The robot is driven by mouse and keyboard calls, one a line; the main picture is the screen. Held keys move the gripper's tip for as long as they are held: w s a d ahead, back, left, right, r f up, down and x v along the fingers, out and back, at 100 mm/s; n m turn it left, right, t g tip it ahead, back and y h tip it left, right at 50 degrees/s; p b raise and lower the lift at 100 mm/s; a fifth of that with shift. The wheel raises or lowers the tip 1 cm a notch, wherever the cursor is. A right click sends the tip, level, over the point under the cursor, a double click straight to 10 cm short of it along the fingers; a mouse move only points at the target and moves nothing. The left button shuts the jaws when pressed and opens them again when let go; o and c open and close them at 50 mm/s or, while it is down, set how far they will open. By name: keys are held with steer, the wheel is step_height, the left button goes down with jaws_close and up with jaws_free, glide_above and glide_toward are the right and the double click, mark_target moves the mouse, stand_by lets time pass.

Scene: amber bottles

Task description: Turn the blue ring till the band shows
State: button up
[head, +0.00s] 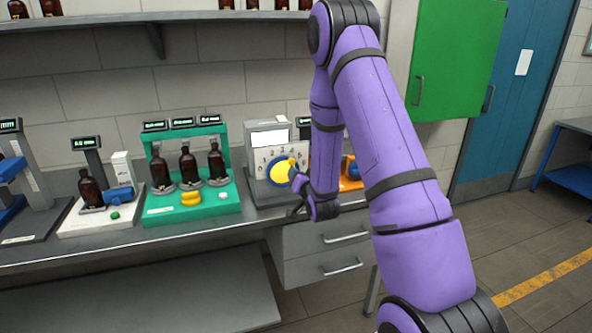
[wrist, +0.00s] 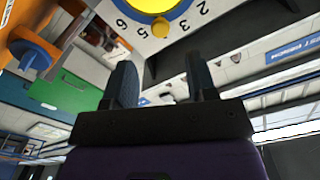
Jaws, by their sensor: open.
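A blue ring (head: 268,174) surrounds a yellow disc (head: 280,173) on a pale, numbered dial plate in the head view. The ring also shows at the top edge of the wrist view (wrist: 184,9), cut off by the frame. A small yellow knob (wrist: 160,28) sits at the ring's rim, beside the numbers. I cannot make out a band. My gripper (wrist: 163,75) is open, with nothing between its two dark fingers. It is in front of the dial and apart from the ring. In the head view my arm partly hides the gripper and the dial's right side.
A green stand (head: 215,214) with several amber bottles (head: 188,165) is left of the dial. An orange unit (head: 349,184) with a blue part is at its right, partly behind my arm. A shelf of bottles is above. Drawers (head: 325,236) are below the bench.

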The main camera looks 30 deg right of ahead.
steer(key=shift+v, duration=1.1)
steer(key=s+a+r+n+g+y, duration=0.25)
steer(key=s+a+r, duration=0.2)
steer(key=r, duration=0.45)
steer(key=s+a+r+n+g+y, duration=0.1)
steer(key=s+a+r+n+g, duration=0.2)
steer(key=a+r, duration=0.4)
steer(key=s+a+r+n+g, duration=0.1)
steer(key=s+a+r+g, duration=0.1)
steer(key=s, duration=0.6)
steer(key=s+a+r+g+y, duration=0.1)
steer(key=s+a+r+g, duration=0.1)
steer(key=s, duration=0.7)
steer(key=s+a+r+n+g, duration=0.1)
steer(key=s+r, duration=0.3)
steer(key=s, duration=0.5)
steer(key=shift+a+r+n+g, duration=0.15)
steer(key=shift+a+n+g, duration=0.2)
steer(key=shift+a+g, duration=0.35)
